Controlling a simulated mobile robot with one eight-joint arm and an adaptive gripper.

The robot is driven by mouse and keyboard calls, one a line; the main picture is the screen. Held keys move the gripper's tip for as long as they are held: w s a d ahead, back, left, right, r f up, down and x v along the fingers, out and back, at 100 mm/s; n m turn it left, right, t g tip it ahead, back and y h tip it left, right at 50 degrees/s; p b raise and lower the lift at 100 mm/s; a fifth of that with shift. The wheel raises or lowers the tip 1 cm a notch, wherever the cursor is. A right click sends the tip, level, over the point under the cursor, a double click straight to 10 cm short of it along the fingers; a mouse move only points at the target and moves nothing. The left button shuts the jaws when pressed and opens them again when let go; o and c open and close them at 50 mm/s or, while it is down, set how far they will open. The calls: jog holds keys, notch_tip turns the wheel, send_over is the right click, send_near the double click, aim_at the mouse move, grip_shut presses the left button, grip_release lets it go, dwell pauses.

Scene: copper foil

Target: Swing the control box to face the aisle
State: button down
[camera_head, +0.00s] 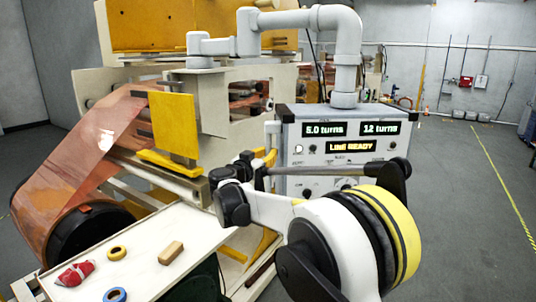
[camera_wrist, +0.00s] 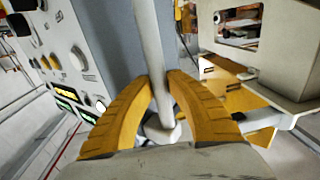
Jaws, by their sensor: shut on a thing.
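The grey control box (camera_head: 345,148) hangs from a jointed pale pipe arm (camera_head: 345,60). Its panel faces toward my head camera, with lit displays reading "5.0 turns", "12 turns" and "LINE READY". A pale upright handle bar (camera_head: 272,136) stands at the box's left edge. In the wrist view my gripper (camera_wrist: 158,82) has its yellow fingers closed around this handle bar (camera_wrist: 147,40), and the box panel (camera_wrist: 65,60) is at left. In the head view my arm covers the lower part of the box, and the fingers are mostly hidden.
A foil machine with a copper web (camera_head: 75,170) stands at left. A pale tray (camera_head: 190,235) holds a red tool (camera_head: 76,273), tape rolls (camera_head: 117,253) and a wooden block (camera_head: 171,253). The floor at right is open, with a yellow aisle line (camera_head: 505,185).

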jog(key=s+d+n+t+y+b, duration=0.2)
jog(key=s+d+n+y+b, duration=0.2)
jog(key=s+d, duration=1.2)
jog(key=shift+s+d+y, duration=0.25)
jog(key=shift+s+y, duration=0.3)
jog(key=shift+y, duration=0.55)
jog(key=c, duration=1.6)
grip_release()
jog(key=shift+c, duration=0.2)
jog(key=shift+o, duration=0.2)
jog(key=shift+s, duration=0.1)
